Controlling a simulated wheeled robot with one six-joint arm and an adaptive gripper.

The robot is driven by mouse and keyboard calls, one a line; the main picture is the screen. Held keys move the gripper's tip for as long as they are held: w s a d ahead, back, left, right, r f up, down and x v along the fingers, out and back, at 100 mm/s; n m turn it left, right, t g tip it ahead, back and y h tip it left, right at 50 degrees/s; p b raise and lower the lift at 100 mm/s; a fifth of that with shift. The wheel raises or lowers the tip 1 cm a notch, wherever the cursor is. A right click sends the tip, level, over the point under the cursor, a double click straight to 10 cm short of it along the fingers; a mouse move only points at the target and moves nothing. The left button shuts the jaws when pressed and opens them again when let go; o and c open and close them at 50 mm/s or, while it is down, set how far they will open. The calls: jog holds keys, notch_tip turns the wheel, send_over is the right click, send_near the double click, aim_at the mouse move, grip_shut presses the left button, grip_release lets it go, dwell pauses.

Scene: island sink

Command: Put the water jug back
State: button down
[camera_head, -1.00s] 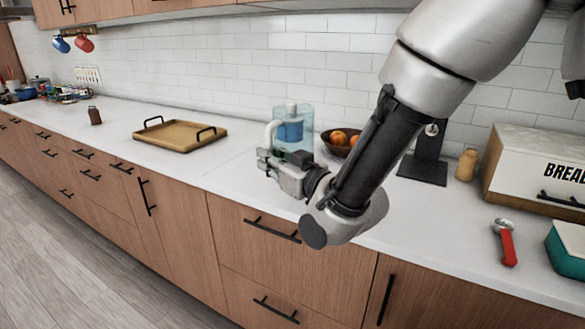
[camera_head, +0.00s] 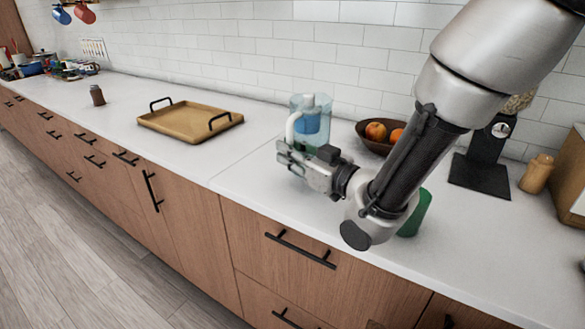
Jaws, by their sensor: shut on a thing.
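The water jug (camera_head: 317,122) is clear blue with a white handle and a darker blue inner part. It is upright over the counter, left of the fruit bowl. My gripper (camera_head: 288,152) is at the jug's handle, on the near side, and is shut on it. The fingers overlap the lower handle, so the exact grip is hard to see. I cannot tell whether the jug's base touches the counter, as my gripper partly covers it.
A wooden tray (camera_head: 188,125) with black handles lies to the left. A fruit bowl (camera_head: 366,143) is partly behind my arm. A green object (camera_head: 417,212), a black stand (camera_head: 480,175) and a wooden shaker (camera_head: 537,174) are to the right. The counter between tray and jug is clear.

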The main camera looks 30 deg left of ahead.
jog(key=shift+f, duration=1.95)
jog(key=shift+f, duration=0.15)
jog(key=c, duration=1.5)
grip_release()
